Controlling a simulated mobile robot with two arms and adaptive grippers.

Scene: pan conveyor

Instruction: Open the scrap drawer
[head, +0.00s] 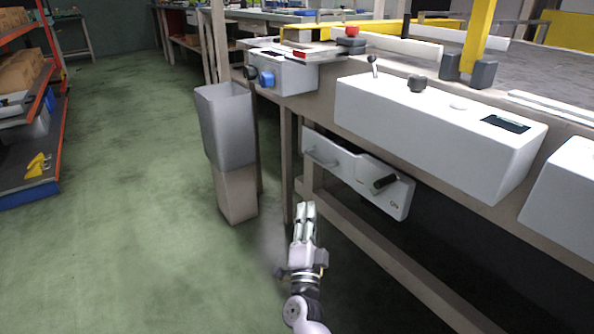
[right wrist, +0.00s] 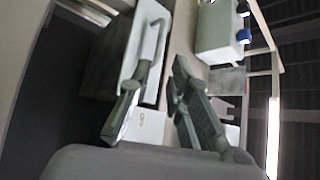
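A white panel (head: 345,168) that looks like the drawer front hangs under the conveyor table. My right gripper (head: 306,207) is in front of and below the panel's left part, pointing up in the head view. Its fingers are a little apart, with nothing seen between them. In the right wrist view the gripper (right wrist: 165,62) also shows a gap, and the white panel (right wrist: 151,95) lies behind the left finger, which hides part of it. My left gripper is out of view.
A tall grey bin (head: 226,125) stands left of the panel by a table leg. A white control box (head: 430,128) overhangs above the panel. A table rail (head: 385,255) runs below. Open green floor (head: 130,200) lies at left, with a shelf rack (head: 35,195) beyond.

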